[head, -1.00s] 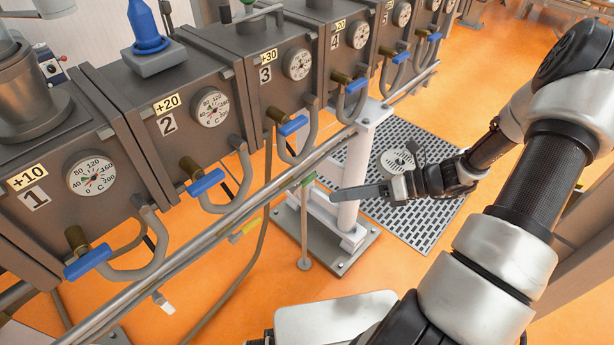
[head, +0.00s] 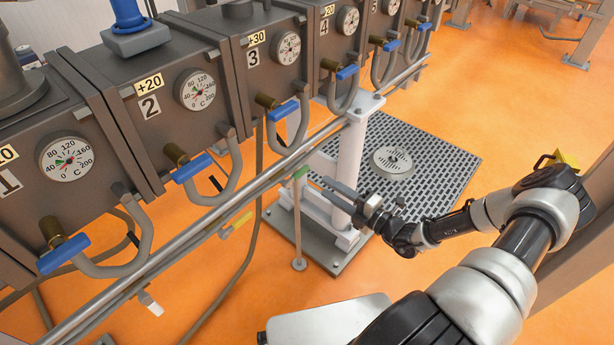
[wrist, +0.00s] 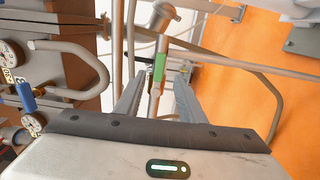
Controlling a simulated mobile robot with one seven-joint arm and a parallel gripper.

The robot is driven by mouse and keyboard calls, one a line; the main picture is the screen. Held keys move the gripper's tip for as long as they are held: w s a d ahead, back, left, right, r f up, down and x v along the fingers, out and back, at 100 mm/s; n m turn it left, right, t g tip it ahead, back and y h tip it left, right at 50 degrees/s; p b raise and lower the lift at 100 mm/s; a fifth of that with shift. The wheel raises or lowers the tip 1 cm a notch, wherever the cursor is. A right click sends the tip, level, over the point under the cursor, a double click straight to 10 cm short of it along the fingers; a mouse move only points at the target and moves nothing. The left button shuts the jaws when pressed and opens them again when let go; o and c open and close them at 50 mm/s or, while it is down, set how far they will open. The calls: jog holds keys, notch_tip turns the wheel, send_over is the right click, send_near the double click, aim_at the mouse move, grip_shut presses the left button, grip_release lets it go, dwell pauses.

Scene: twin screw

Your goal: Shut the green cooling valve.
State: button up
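The green cooling valve handle (head: 301,172) sits on top of a thin upright rod, just in front of the long grey pipe below the machine's gauges. In the wrist view the green handle (wrist: 159,67) shows between the lines of the two fingers, near their tips. My gripper (head: 328,190) is just right of the handle in the head view, with its fingers pointing left toward it. In the wrist view my gripper (wrist: 157,82) is open, its fingers apart. I see no clear contact with the handle.
Blue-handled valves (head: 192,167) line the machine's front above the long pipe (head: 262,184). A white post (head: 350,150) stands close behind my gripper on a grey base plate. A yellow handle (head: 241,221) hangs lower left. The orange floor (head: 520,90) is open to the right.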

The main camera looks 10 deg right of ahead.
aim_at(304, 173)
jog(key=b+x, duration=0.1)
jog(key=x, duration=0.8)
jog(key=shift+w+a, duration=0.15)
grip_shut()
